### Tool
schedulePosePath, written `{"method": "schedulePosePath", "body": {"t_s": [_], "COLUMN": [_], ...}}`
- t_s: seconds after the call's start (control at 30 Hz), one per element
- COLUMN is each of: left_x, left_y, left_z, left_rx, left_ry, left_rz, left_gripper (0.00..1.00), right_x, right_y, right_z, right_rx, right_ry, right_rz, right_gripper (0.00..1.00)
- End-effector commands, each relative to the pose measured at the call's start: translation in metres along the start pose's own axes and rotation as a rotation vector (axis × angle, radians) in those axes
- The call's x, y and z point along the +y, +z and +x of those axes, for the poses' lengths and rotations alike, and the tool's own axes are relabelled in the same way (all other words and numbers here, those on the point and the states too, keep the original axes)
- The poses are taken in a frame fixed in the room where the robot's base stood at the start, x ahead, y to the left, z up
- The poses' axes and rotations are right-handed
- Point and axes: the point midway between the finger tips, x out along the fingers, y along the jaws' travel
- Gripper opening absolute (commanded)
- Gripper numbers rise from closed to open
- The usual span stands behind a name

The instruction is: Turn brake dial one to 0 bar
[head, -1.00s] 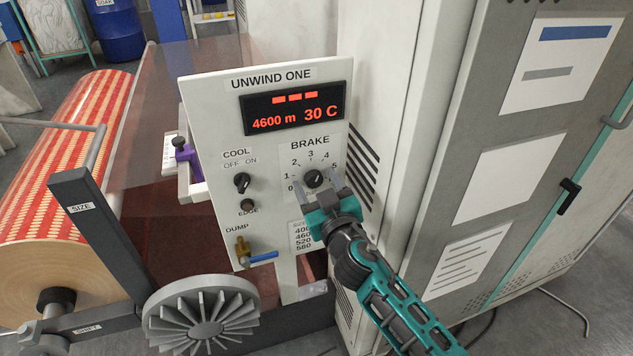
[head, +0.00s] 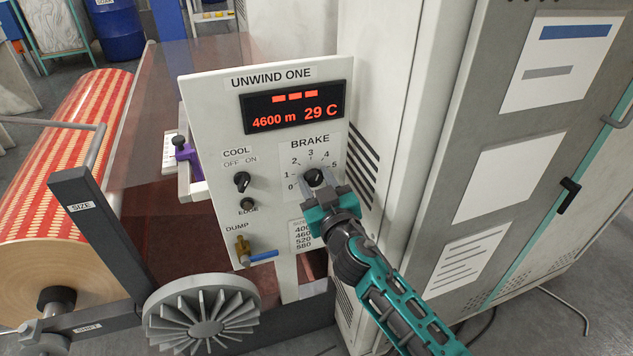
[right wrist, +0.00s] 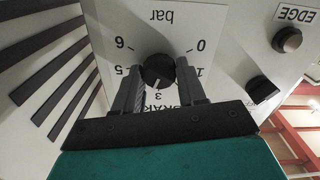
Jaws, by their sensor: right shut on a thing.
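The brake dial (head: 313,177) is a black round knob on the white UNWIND ONE panel (head: 208,110), below the red display. In the right wrist view the dial (right wrist: 158,71) has a white mark pointing at about 3. My right gripper (head: 326,189) is at the dial, shut on it from both sides. Its two fingers (right wrist: 160,84) cover part of the scale around the knob. Part of the dial and the lower scale are hidden by the gripper in the head view. My left gripper is not in view.
The display (head: 294,107) reads 4600 m and 29 C. The cool switch (head: 242,181), edge button (head: 247,204) and dump valve (head: 258,256) are left of the dial. A vented cabinet (head: 395,120) stands close on the right.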

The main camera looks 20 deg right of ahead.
Motion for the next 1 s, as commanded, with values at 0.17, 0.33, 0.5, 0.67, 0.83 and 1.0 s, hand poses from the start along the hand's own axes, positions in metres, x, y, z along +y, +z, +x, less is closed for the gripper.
{"method": "schedulePosePath", "body": {"t_s": [0.17, 0.33, 0.5, 0.67, 0.83, 1.0], "left_x": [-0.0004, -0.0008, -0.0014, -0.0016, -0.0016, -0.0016], "left_y": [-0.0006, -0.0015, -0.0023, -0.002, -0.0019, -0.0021], "left_z": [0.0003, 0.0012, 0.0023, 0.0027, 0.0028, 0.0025], "left_rx": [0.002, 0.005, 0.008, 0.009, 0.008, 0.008], "left_ry": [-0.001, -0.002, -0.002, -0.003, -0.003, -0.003], "left_rz": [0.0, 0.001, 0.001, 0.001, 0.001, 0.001], "left_gripper": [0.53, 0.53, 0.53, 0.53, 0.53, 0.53], "right_x": [0.0, -0.0001, -0.0003, -0.0006, -0.0009, -0.0013], "right_y": [0.0002, 0.0003, 0.0003, 0.0003, 0.0002, 0.0002], "right_z": [-0.0001, -0.0001, -0.0001, -0.0001, 0.0, 0.0], "right_rx": [0.0, 0.0, 0.0, 0.0, 0.0, 0.0], "right_ry": [0.0, 0.0, 0.0, 0.001, 0.0, 0.0], "right_rz": [-0.014, -0.072, -0.184, -0.326, -0.489, -0.65], "right_gripper": [0.1, 0.1, 0.1, 0.1, 0.1, 0.1]}}
